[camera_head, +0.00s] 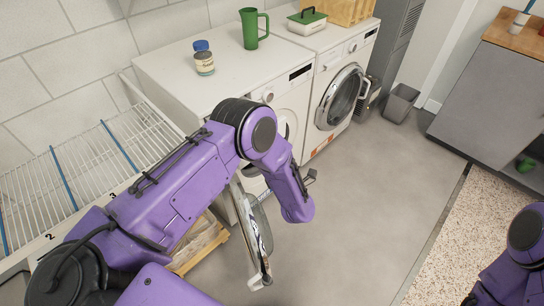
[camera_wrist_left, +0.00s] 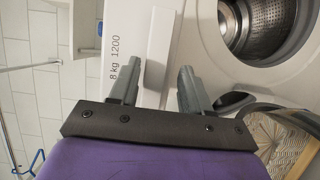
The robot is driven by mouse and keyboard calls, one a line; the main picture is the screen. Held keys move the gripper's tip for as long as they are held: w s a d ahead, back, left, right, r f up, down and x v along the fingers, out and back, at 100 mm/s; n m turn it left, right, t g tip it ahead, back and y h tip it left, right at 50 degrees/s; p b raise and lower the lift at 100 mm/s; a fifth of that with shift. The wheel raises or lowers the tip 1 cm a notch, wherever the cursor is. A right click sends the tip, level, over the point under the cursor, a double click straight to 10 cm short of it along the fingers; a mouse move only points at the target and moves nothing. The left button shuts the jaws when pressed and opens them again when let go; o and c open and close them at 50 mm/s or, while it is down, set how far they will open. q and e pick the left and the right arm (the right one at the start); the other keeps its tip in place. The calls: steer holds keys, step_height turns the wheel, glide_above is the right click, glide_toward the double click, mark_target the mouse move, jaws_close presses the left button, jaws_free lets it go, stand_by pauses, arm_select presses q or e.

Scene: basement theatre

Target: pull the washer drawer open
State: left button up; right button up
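The near washer (camera_head: 190,75) stands against the wall, and its round door (camera_head: 257,235) hangs open. My left arm covers the left part of its front, so the drawer is hidden in the head view. In the left wrist view, a pale drawer-like panel (camera_wrist_left: 158,45) lies beside the "8 kg 1200" print, seen turned sideways. My left gripper (camera_wrist_left: 160,85) is open, its two fingers apart with the white front between and beyond them. I cannot tell if they touch it. The open drum (camera_wrist_left: 262,25) shows at right. My right gripper is not in view.
A jar (camera_head: 204,63) and a green mug (camera_head: 250,28) stand on the near washer. A wire rack (camera_head: 70,175) is at left. The grey floor (camera_head: 370,200) at right is clear.

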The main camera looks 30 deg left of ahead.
arm_select(q)
steer(key=shift+w+d, duration=0.1)
steer(key=b+v, duration=0.1)
steer(key=v, duration=0.9)
steer(key=shift+b, duration=0.4)
